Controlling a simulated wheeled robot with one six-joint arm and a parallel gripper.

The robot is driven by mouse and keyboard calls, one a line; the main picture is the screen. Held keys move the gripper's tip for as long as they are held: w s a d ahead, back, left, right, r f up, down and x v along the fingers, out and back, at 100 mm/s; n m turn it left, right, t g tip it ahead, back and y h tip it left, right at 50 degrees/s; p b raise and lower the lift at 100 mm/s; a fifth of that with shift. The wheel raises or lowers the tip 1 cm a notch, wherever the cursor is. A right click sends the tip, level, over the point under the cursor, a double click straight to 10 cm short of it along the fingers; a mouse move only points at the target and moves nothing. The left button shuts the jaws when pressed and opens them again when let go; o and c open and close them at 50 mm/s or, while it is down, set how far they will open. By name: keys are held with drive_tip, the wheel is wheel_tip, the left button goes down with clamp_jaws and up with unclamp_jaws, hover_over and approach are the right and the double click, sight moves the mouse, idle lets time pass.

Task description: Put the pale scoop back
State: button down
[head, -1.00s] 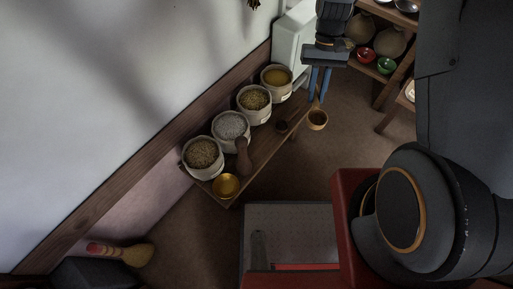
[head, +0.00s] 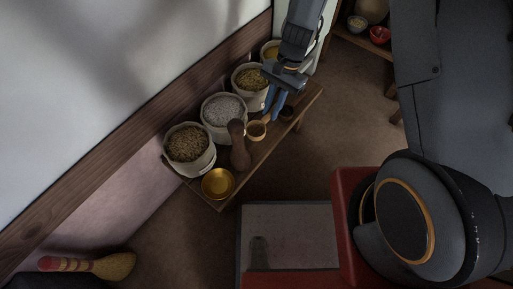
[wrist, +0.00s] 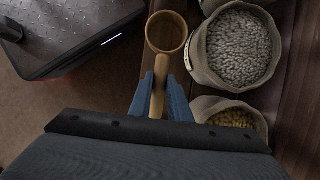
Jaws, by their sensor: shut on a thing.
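The pale scoop (head: 256,130) is a light wooden one with a round bowl and a straight handle. My gripper (head: 273,104) is shut on its handle, above the wooden bench (head: 258,159). In the wrist view the handle (wrist: 158,84) lies between the blue fingers of my gripper (wrist: 158,92), and the empty-looking bowl (wrist: 166,33) points away from me. The scoop hangs beside the sack of white grain (head: 223,108) and the sack of yellow grain (head: 251,80). I cannot tell whether it touches the bench.
A brush (head: 100,265) is at lower left. Shelves with bowls (head: 379,35) are at upper right.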

wheel_tip(320, 180, down, 10)
drive_tip(key=shift+f+b, duration=0.1)
drive_tip(key=shift+b, duration=0.95)
drive_tip(key=shift+f, duration=0.1)
drive_tip(key=c, duration=1.7)
unclamp_jaws()
drive_tip(key=shift+o, duration=0.2)
